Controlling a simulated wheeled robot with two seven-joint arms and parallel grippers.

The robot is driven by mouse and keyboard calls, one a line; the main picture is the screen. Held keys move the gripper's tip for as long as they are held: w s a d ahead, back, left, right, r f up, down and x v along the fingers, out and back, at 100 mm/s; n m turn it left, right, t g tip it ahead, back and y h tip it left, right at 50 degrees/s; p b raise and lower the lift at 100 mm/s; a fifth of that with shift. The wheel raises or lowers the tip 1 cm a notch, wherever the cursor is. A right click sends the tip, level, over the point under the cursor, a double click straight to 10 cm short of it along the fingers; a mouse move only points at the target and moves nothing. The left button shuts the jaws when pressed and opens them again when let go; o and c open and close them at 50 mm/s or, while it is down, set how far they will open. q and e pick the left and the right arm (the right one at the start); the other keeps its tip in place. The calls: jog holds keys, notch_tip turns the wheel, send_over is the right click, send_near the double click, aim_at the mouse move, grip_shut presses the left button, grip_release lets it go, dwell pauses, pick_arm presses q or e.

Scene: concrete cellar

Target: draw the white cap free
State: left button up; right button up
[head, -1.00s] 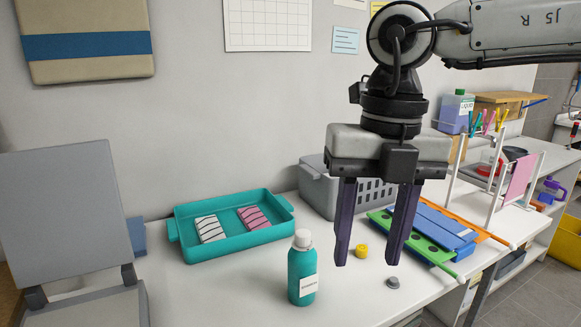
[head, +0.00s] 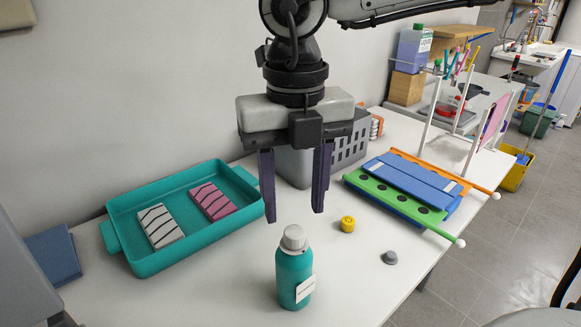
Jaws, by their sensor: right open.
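A teal bottle (head: 292,277) with a pale label stands upright on the white table. The white cap (head: 293,237) sits on top of its neck. My right gripper (head: 295,215) points down with its two dark fingers apart and nothing between them. Its fingertips appear above and behind the cap, not touching it as far as I can see. My left gripper is not in view.
A teal tray (head: 190,250) with two striped blocks stands left of the bottle. A yellow cap (head: 347,224) and a grey stopper (head: 390,257) lie to its right. A grey basket (head: 345,152) and a green-and-blue rack (head: 400,200) stand behind. The table's front edge runs at right.

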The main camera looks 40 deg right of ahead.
aim_at(293, 229)
notch_tip(293, 229, down, 4)
jog(key=shift+r, duration=0.1)
jog(key=shift+f, duration=0.35)
jog(key=shift+w+f, duration=0.1)
jog(key=shift+f, duration=0.15)
jog(key=c, duration=1)
jog(key=shift+o, duration=1.4)
grip_shut()
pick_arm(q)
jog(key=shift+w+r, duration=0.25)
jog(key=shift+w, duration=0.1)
pick_arm(e)
jog(key=shift+r, duration=0.15)
pick_arm(q)
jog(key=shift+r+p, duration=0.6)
jog(key=shift+p, duration=0.05)
pick_arm(e)
jog(key=shift+r, duration=1.15)
